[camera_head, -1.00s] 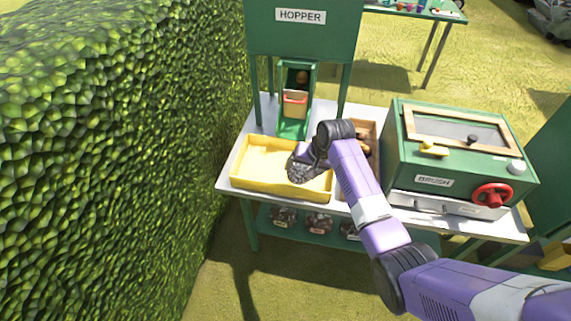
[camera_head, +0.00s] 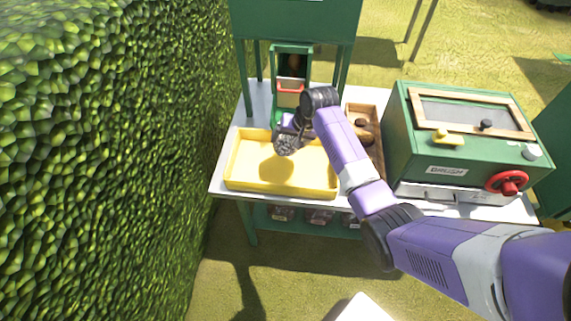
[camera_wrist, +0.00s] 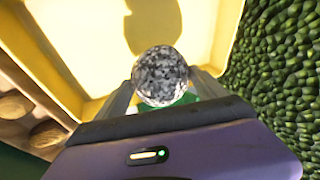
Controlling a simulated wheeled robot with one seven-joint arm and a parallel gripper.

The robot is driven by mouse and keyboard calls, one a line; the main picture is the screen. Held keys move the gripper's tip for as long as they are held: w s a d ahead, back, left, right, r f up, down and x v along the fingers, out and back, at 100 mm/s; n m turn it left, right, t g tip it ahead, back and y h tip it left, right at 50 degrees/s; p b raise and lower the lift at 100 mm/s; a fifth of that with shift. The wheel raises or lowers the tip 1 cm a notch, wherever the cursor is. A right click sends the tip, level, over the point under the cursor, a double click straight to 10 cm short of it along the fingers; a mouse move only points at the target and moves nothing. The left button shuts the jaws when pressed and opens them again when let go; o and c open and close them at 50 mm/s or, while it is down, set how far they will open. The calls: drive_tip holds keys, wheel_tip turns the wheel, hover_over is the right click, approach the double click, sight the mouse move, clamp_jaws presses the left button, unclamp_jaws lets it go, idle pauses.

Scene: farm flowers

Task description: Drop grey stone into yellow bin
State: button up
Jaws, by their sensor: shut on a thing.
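The grey speckled stone (camera_wrist: 160,76) is between the fingers of my gripper (camera_wrist: 160,90) in the wrist view, and my gripper is shut on it. In the head view the stone (camera_head: 286,145) hangs below my gripper (camera_head: 290,134), over the back part of the yellow bin (camera_head: 240,187). A shadow falls on the bin's floor, with the stone apart from it. In the wrist view the yellow bin (camera_wrist: 85,45) lies beyond the stone, its bare floor and walls showing.
A wooden tray (camera_head: 378,160) with brown lumps stands right of the bin. The green brush machine (camera_head: 440,150) with a red wheel (camera_head: 507,182) is farther right. A green hopper chute (camera_head: 291,80) stands behind the bin. A hedge (camera_head: 110,150) is at left.

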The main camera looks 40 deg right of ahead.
drive_tip(key=shift+f+b, duration=1.75)
drive_tip(key=shift+f, duration=0.25)
drive_tip(key=o, duration=2)
drive_tip(key=shift+s+f, duration=0.1)
drive_tip(key=shift+v, duration=3.95)
